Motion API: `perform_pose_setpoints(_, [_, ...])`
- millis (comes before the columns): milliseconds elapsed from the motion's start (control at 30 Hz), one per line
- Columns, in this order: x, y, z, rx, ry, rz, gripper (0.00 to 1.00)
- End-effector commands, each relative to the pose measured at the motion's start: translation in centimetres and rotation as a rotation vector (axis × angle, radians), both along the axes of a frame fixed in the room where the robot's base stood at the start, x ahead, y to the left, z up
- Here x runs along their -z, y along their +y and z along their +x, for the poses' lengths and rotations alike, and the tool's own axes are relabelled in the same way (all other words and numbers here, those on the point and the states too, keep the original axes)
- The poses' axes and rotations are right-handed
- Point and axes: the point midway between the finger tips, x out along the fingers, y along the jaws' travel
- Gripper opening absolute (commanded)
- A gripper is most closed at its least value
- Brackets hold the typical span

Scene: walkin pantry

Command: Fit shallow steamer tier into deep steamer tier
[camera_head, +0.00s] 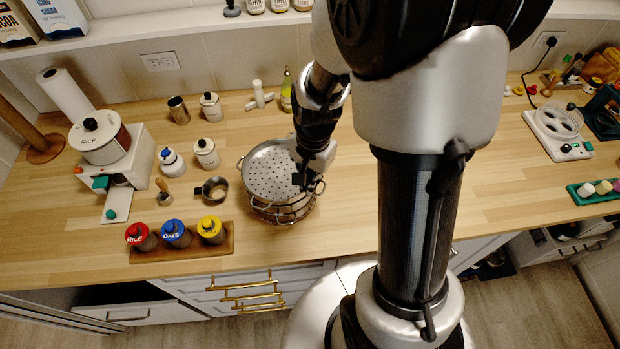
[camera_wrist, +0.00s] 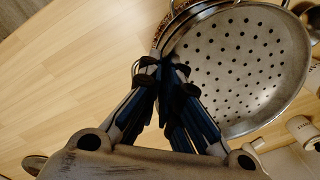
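The shallow steamer tier (camera_head: 268,170) is a round metal pan with a perforated bottom. It sits over the deep steamer tier (camera_head: 284,212), whose side and wire-like bands show below it; most of the deep tier is hidden. I cannot tell whether the upper tier is fully seated or slightly tilted. My gripper (camera_head: 304,181) is at the right side of the upper tier's rim. In the wrist view the perforated tier (camera_wrist: 235,65) fills the right, and my gripper (camera_wrist: 165,74) has its fingertips close together on its near rim or handle. The exact contact is partly hidden by the fingers.
A metal cup (camera_head: 215,190) and a wooden rack (camera_head: 185,246) with several colour-lidded jars stand left of the tiers. White canisters (camera_head: 206,153) and a rice dispenser (camera_head: 108,150) are further left. A bottle (camera_head: 287,92) stands behind.

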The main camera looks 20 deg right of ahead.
Motion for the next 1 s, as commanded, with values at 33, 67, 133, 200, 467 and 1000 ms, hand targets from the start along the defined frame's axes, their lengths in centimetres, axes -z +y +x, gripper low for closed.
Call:
perform_pose_setpoints(33, [-0.04,0.00,0.03,0.000,-0.001,0.000,0.00])
perform_pose_setpoints(67, [-0.04,0.00,0.03,0.000,-0.001,0.000,0.00])
perform_pose_setpoints(133, [-0.04,0.00,0.03,0.000,-0.001,0.000,0.00])
perform_pose_setpoints(200, [-0.04,0.00,0.03,0.000,-0.001,0.000,0.00])
perform_pose_setpoints(467, [0.13,0.00,0.03,0.000,-0.001,0.000,0.00])
perform_pose_setpoints(1000, [0.39,0.00,0.01,0.000,0.000,0.000,0.24])
